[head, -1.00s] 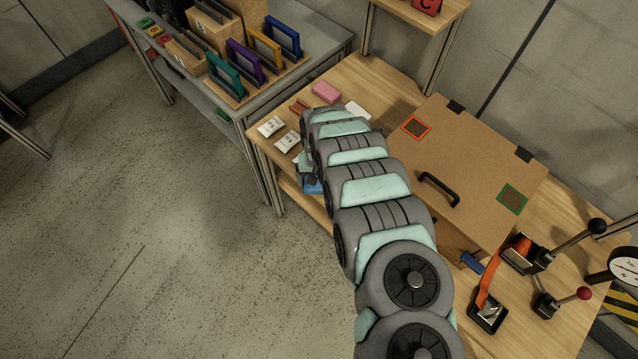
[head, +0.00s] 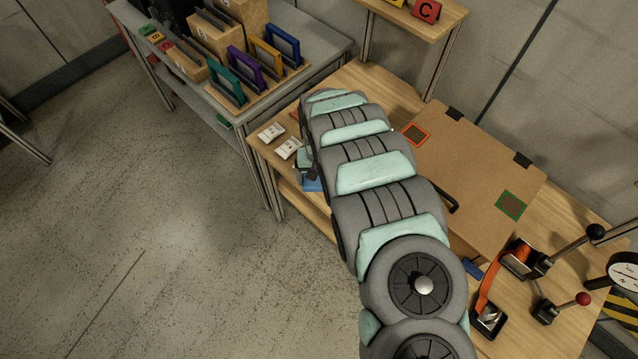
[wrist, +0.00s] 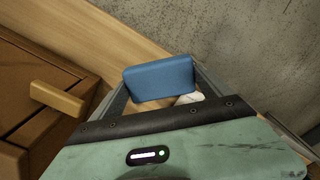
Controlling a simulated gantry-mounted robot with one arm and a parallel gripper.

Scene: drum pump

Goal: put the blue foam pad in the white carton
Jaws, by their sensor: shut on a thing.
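The blue foam pad (wrist: 158,79) is held between the two fingers of my gripper (wrist: 160,90) in the wrist view. Its broad face is toward the camera. A bit of blue (head: 313,185), probably the same pad, shows below my arm at the table's front left edge in the head view. My gripper there is mostly hidden behind my arm. I cannot make out a white carton in either view. A small pale object (wrist: 190,98) shows just under the pad's right corner, and I cannot tell what it is.
A brown wooden box (wrist: 40,95) with a wooden handle is close on the left in the wrist view. A brown board (head: 470,170) with a black handle covers the table's middle. Levers (head: 565,250) stand on the right.

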